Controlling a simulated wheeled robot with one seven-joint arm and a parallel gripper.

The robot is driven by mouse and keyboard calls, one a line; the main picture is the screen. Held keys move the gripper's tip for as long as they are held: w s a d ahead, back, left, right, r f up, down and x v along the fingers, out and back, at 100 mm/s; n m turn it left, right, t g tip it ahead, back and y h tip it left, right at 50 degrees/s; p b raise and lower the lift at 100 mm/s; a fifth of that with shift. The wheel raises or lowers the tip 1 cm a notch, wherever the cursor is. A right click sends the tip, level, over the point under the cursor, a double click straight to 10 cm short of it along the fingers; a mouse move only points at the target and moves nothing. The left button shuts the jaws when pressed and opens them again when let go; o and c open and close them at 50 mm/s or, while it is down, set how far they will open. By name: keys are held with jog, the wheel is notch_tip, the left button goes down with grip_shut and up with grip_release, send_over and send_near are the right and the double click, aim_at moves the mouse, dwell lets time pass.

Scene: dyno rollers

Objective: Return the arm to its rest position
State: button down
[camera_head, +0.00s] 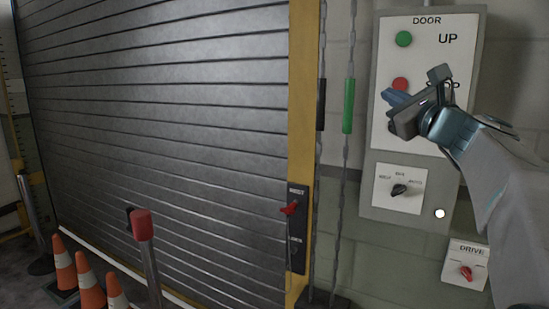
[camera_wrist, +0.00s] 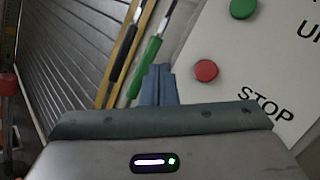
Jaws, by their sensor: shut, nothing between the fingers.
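My gripper (camera_head: 393,108) is raised at the right of the head view, in front of the door control panel (camera_head: 376,150). Its fingers are together with nothing between them and point left. It covers the lower part of the panel's button area. In the wrist view the shut fingers (camera_wrist: 158,85) stand at the middle, just left of the red stop button (camera_wrist: 205,70). I cannot tell whether the fingers touch the panel. My arm comes in from the right edge of the head view.
A green UP button (camera_head: 403,39) and a rotary knob (camera_head: 399,190) are on the panel. Two chains hang left of it, one with a green sleeve (camera_head: 348,106). A closed roller door (camera_head: 160,130) fills the left. Orange cones (camera_head: 90,288) and a red-topped post (camera_head: 142,225) stand before it.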

jog(key=s+a+f+n+g+y, duration=0.1)
jog(key=s+a+f+n+g, duration=0.15)
jog(key=a+f+n, duration=0.4)
jog(key=s+a+f+n+g, duration=0.2)
jog(key=a+f+g, duration=0.2)
jog(key=f, duration=0.5)
jog(key=s+a+f+n+g+y, duration=0.1)
jog(key=s+a+f+n+g, duration=0.1)
jog(key=a+f+n+g, duration=0.45)
jog(key=s+d+f+n+g+h, duration=0.1)
jog(key=s+f+n+g+h, duration=0.1)
jog(key=s+f+n, duration=0.4)
jog(key=s+d+f+n+g+h, duration=0.1)
jog(key=s+f+n+h, duration=0.3)
jog(key=s+f, duration=0.7)
notch_tip(320, 180, down, 4)
jog(key=n+g, duration=0.1)
jog(key=n, duration=0.1)
jog(key=shift+d+n+g, duration=0.3)
jog(key=shift+d, duration=0.05)
jog(key=shift+w+f, duration=0.1)
